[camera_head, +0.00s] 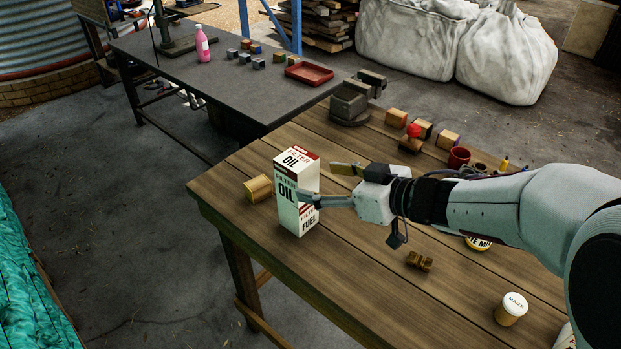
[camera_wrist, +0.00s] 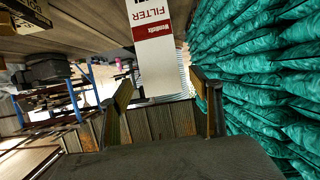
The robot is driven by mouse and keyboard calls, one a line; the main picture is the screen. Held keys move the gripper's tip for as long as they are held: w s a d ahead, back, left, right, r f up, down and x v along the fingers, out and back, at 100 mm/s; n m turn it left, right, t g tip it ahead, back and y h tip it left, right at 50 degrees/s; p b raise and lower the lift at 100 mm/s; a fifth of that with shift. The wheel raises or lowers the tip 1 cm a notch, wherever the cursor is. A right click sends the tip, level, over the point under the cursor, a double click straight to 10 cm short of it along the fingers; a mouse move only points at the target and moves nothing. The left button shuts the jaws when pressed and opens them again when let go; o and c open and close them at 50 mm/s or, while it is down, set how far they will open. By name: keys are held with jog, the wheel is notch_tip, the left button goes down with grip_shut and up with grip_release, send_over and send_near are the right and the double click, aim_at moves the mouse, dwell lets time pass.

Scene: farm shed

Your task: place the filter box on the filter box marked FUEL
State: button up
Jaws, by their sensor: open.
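The filter box marked OIL (camera_head: 287,188) is white with a dark red band. It stands upright on the filter box marked FUEL (camera_head: 309,221), near the table's left corner. The two look stacked closely, with edges nearly in line. My gripper (camera_head: 322,183) reaches in from the right at the OIL box's height, its jaws apart. In the head view the near finger overlaps the box's face; the far finger is right of the box. In the wrist view the white box with the red FILTER band (camera_wrist: 153,38) shows between and beyond the open fingers (camera_wrist: 166,98). Contact cannot be told.
The front left tabletop is clear.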

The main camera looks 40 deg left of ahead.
jog(key=shift+v, duration=2)
